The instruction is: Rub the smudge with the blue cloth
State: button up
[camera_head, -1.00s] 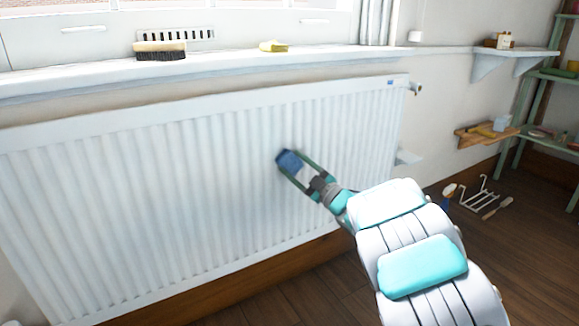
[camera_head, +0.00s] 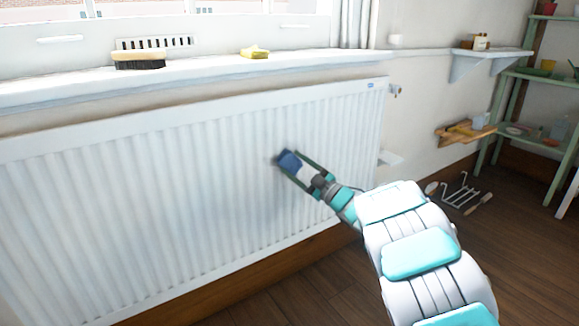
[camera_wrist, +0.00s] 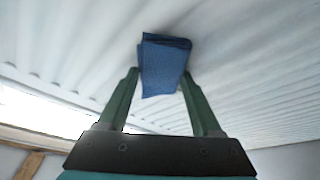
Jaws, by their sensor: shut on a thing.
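The folded blue cloth (camera_head: 289,161) is held between the fingertips of my gripper (camera_head: 297,168), against or very close to the ribbed front of the white radiator (camera_head: 130,200). In the wrist view the cloth (camera_wrist: 163,65) hangs between the two green fingers of my gripper (camera_wrist: 161,78), with the ribbed panel behind it. A faint grey mark, possibly the smudge (camera_head: 270,160), shows just left of the cloth. The cloth may hide part of it. Whether the cloth presses on the panel is hard to tell.
A windowsill (camera_head: 200,72) above the radiator bears a black-bristled brush (camera_head: 138,61) and a yellow sponge-like block (camera_head: 254,53). A radiator valve (camera_head: 395,90) sticks out at the right. A wire rack (camera_head: 460,190) lies on the floor beside green shelving (camera_head: 500,110).

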aim_at(257, 167)
jog(key=shift+w+d+r, duration=0.1)
jog(key=shift+w+d, duration=0.35)
jog(key=shift+d, duration=0.25)
jog(key=shift+w+a, duration=0.1)
jog(key=shift+a, duration=0.1)
jog(key=shift+s+a, duration=0.4)
jog(key=shift+a, duration=0.05)
jog(key=shift+s+a+b, duration=0.35)
jog(key=shift+s+a, duration=0.4)
jog(key=shift+a, duration=0.3)
jog(key=shift+s+a+b, duration=0.3)
jog(key=shift+s+a, duration=0.35)
jog(key=shift+a, duration=0.2)
jog(key=shift+s+a, duration=0.5)
jog(key=shift+a, duration=0.15)
jog(key=shift+s+a+b, duration=0.35)
jog(key=shift+s+a, duration=0.1)
jog(key=shift+a, duration=0.35)
jog(key=shift+s+a+b, duration=0.35)
jog(key=shift+s+a, duration=0.1)
jog(key=shift+a, duration=0.3)
